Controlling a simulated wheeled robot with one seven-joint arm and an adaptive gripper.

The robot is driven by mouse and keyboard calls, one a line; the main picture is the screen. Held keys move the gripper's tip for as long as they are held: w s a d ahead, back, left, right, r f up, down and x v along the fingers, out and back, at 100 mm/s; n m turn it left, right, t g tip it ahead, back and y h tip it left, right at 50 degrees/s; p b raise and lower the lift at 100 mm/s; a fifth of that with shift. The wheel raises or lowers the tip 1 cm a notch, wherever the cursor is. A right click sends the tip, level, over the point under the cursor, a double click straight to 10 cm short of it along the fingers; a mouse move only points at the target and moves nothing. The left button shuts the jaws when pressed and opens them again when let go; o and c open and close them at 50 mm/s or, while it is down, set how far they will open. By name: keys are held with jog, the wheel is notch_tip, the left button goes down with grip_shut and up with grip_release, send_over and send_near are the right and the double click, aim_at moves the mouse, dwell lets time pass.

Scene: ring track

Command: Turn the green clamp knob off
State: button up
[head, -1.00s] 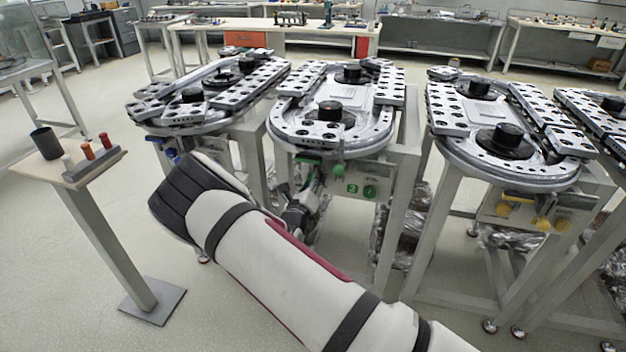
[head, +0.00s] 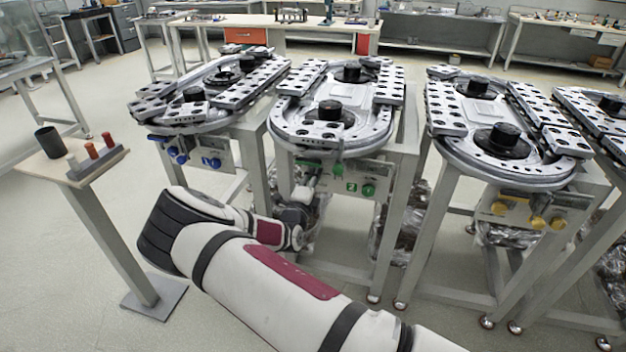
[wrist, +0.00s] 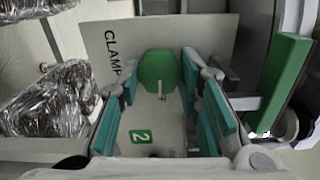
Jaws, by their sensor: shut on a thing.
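The green clamp knob (wrist: 158,72) is in the upper middle of the wrist view, on a light panel beside the word CLAMP. My gripper (wrist: 161,88) has its teal-padded fingers on both sides of the knob and is shut on it. In the head view my gripper (head: 314,190) is at the left part of the middle track's front panel (head: 383,180), partly hidden by my wrist. A green knob (head: 337,170) shows just beside it there; I cannot tell whether it is the held one.
A green label 2 (wrist: 141,136) is below the knob in the wrist view, and a green bar (wrist: 285,82) is at right. Blue knobs (head: 178,155) and yellow knobs (head: 537,222) are on the neighbouring tracks. A small stand (head: 62,170) is at left.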

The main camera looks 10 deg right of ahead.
jog(key=shift+n, duration=0.4)
jog(key=o, duration=1.1)
jog(key=shift+o, duration=0.2)
jog(key=shift+s+a, duration=0.1)
jog(key=shift+a, duration=0.05)
jog(key=v, duration=1.1)
jog(key=shift+s+a, duration=0.15)
jog(key=shift+s, duration=0.2)
